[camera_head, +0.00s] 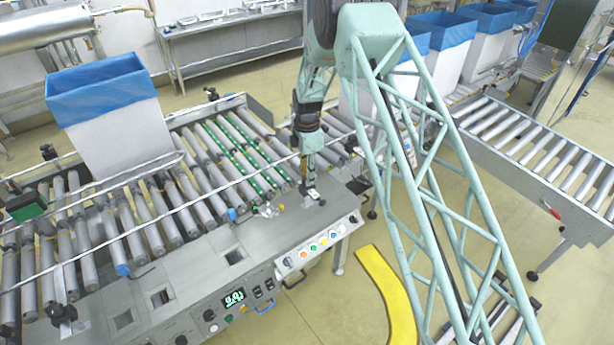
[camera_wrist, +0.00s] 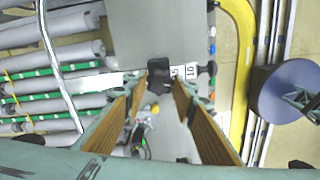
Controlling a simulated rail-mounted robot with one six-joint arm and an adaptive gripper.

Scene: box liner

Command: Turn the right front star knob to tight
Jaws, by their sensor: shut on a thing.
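The right front star knob (camera_wrist: 159,71) is a small dark piece between my two fingertips in the wrist view. My gripper (camera_wrist: 160,84) is shut on it, with one tan-padded finger on each side. The fingers partly hide it, so its exact angle cannot be told. In the head view my gripper (camera_head: 309,180) reaches down to the right end of the grey machine top, and the knob is too small there to make out clearly.
A white scale strip (camera_wrist: 190,71) with numbers lies beside the knob, ending in a black knob (camera_wrist: 208,69). A white box with a blue liner (camera_head: 110,105) stands on the rollers at left. Coloured buttons (camera_head: 318,246) line the front panel. A yellow floor strip (camera_head: 388,295) curves below.

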